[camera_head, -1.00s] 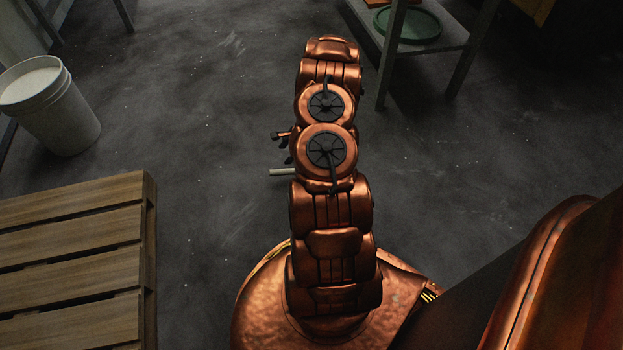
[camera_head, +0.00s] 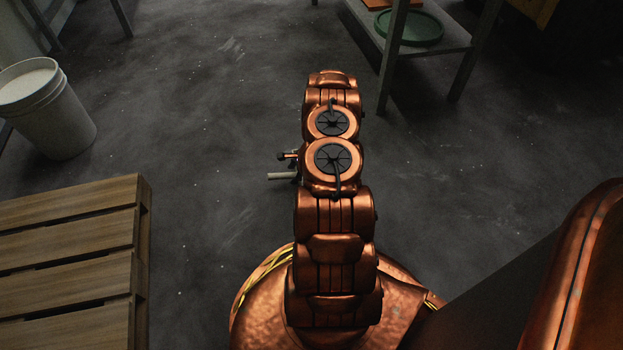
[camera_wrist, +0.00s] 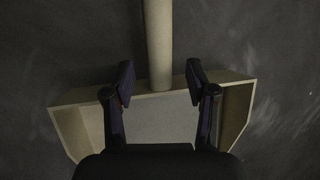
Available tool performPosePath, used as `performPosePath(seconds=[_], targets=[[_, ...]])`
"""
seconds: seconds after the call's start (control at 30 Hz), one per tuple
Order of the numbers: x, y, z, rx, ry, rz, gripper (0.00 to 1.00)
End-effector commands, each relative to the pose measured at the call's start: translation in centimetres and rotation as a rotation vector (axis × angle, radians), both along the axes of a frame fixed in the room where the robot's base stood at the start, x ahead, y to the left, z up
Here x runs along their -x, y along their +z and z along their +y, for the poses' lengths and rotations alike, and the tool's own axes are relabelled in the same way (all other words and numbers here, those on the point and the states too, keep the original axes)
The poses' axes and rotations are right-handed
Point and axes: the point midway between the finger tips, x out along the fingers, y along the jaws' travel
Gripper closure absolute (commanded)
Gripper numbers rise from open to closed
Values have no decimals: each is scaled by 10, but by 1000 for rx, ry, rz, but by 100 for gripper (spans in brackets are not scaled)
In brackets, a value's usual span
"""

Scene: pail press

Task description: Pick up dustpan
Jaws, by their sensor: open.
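The dustpan (camera_wrist: 234,105) lies on the dark floor in the wrist view, a pale cream pan with a thick round handle (camera_wrist: 158,45) running up from its back edge. My gripper (camera_wrist: 160,82) is open, its two dark fingers on either side of the handle's base, over the pan. The fingers look apart from the handle, with a gap on each side. How high they are above it I cannot tell. In the head view only a short pale piece of the dustpan (camera_head: 281,176) shows left of my arm; my arm hides the rest.
A wooden pallet (camera_head: 66,240) lies at the lower left. A white bucket (camera_head: 62,130) stands at the far left. A table with a lower shelf (camera_head: 455,35) holding a green round tray (camera_head: 409,27) stands at the upper right. The floor between is clear.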

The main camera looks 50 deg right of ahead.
Motion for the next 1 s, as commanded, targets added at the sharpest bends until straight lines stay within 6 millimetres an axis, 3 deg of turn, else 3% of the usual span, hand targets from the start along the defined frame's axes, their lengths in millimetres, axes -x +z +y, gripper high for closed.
performPosePath(seconds=[0.13, 0.43, 0.9, 1.0], targets=[[-8, -21, 4, 0, 2, 0, 43], [-10, -23, 4, -1, -1, -1, 44], [-10, -23, 5, -1, 0, -1, 93], [-10, -22, 5, -1, 0, -1, 100]])
